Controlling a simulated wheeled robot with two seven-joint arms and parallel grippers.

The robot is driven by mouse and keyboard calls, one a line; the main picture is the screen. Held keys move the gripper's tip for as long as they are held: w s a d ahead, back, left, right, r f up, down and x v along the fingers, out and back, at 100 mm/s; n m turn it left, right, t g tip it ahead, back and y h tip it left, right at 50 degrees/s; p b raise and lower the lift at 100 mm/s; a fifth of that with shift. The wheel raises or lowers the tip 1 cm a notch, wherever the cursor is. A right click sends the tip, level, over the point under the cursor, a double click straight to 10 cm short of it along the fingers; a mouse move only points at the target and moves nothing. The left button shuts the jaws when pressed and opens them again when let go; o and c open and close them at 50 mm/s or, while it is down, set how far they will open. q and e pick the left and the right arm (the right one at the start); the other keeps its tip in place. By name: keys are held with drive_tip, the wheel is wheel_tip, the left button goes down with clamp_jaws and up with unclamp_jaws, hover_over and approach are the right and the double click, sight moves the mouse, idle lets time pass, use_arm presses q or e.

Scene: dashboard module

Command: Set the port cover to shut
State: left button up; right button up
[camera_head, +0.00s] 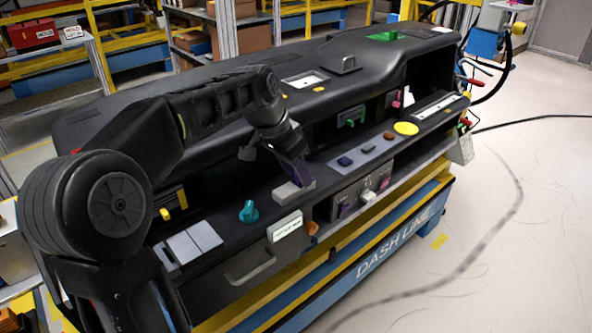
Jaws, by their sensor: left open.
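My left arm comes in from the left and bends down over the dashboard module. My left gripper (291,168) is open, just above a small light-grey block (291,192) on the module's front ledge. A dark purple part shows at the gripper's tip; whether it is a finger or a raised flap I cannot tell. The block may be the port cover's seat, but no part is clearly readable as the port cover. Contact between gripper and block is unclear. My right gripper is out of view.
A teal knob (248,211) sits left of the block, and a white label plate (285,226) below it. Blue and brown buttons and a yellow disc (405,128) lie to the right. A grey handle (249,262) is on the lower front. Floor at right is mostly clear.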

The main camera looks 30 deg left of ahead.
use_arm(q)
drive_tip(key=v, duration=0.7)
drive_tip(key=shift+r, duration=0.35)
drive_tip(key=shift+s, duration=0.2)
